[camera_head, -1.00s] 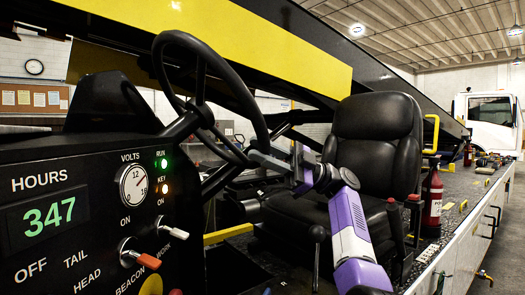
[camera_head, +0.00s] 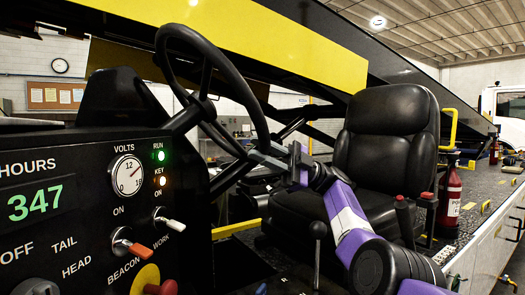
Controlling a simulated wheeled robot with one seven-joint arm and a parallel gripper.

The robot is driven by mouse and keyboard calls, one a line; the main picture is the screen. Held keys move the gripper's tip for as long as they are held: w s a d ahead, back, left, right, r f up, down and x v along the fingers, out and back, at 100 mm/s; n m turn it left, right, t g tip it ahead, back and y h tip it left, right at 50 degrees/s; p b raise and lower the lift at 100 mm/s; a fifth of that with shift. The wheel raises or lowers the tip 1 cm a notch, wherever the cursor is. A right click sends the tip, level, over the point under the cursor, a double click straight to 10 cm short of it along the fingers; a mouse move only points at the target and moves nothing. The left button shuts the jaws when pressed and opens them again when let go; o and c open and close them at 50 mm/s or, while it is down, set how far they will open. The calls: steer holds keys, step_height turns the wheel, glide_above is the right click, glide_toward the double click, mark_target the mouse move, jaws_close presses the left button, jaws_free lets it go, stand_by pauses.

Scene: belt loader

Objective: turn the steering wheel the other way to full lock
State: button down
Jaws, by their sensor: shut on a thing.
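The black steering wheel (camera_head: 240,88) stands tilted on its column at the left centre, beside the dash panel. My gripper (camera_head: 262,155) is at the lower right part of its rim, with grey fingers shut on the rim. The fingertips are partly hidden against the dark rim. My purple and white arm reaches up to it from the lower right, in front of the seat. The wheel's hub and spokes show inside the rim.
The dash panel (camera_head: 90,220) with a voltmeter (camera_head: 127,175), lit lamps and toggle switches fills the left. A black seat (camera_head: 387,150) is behind my arm. A red extinguisher (camera_head: 449,200) stands right of the seat. A yellow-edged boom crosses above the wheel.

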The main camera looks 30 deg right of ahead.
steer(key=shift+w+f, duration=0.15)
steer(key=shift+f, duration=0.05)
steer(key=c, duration=1.2)
jaws_free()
steer(key=shift+a, duration=0.1)
steer(key=shift+r, duration=0.1)
